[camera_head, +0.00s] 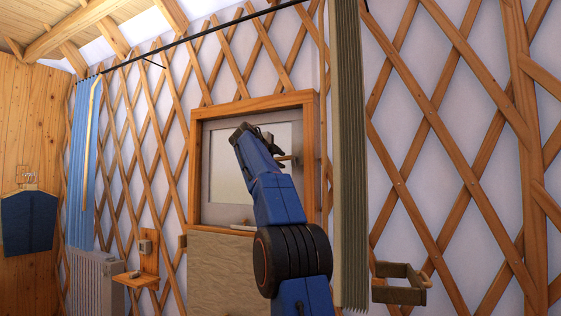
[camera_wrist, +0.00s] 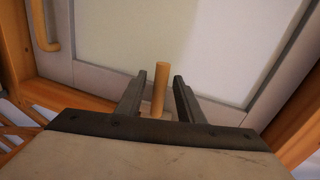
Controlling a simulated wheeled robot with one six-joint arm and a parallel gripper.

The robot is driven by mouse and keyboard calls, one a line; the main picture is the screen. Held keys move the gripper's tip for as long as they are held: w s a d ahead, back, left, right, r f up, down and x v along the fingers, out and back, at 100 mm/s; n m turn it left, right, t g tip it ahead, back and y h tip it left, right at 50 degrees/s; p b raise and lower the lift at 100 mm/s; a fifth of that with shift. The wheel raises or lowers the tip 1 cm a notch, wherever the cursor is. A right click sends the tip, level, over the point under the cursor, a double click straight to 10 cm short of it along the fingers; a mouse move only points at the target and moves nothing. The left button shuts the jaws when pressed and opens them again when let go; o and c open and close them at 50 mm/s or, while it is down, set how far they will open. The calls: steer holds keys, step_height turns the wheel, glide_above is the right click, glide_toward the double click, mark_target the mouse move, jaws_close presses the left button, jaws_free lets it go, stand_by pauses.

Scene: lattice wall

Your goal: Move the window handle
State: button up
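The window (camera_head: 232,217) has a wooden outer frame, a grey sash and a pale pane. A light wooden peg-like handle (camera_head: 287,158) sticks out at the window's right side, beside my gripper (camera_head: 270,138). In the wrist view the wooden handle (camera_wrist: 160,88) stands between the two dark fingers of my gripper (camera_wrist: 159,92). The fingers are apart, with a gap on each side of the handle, so my gripper is open around it. The handle's base is partly hidden by the gripper body. A curved wooden bar (camera_wrist: 52,32) shows on the sash at upper left in the wrist view.
A grey-green curtain (camera_head: 349,170) hangs close to the window's right. A blue curtain (camera_head: 82,160) hangs at far left above a radiator (camera_head: 95,283). A small wooden shelf (camera_head: 137,279) and a wall bracket box (camera_head: 400,292) stick out from the lattice wall. A pale panel (camera_head: 215,270) lies below the window.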

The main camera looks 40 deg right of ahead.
steer(key=v, duration=1.7)
steer(key=shift+w, duration=0.1)
steer(key=s+a+f+n+y, duration=0.5)
steer(key=s+a+f+n, duration=0.5)
steer(key=f, duration=1.1)
steer(key=s+a+f+n+y, duration=0.4)
steer(key=s+a+f+n, duration=0.6)
steer(key=s+f, duration=0.6)
steer(key=s+a+f+n+g+y, duration=0.1)
steer(key=s+a+f+n+y, duration=0.4)
steer(key=f, duration=2)
steer(key=s+a+n, duration=0.5)
steer(key=s+a, duration=0.1)
steer(key=s, duration=0.2)
steer(key=shift+s+f+n+y, duration=0.3)
steer(key=shift+s+f, duration=0.1)
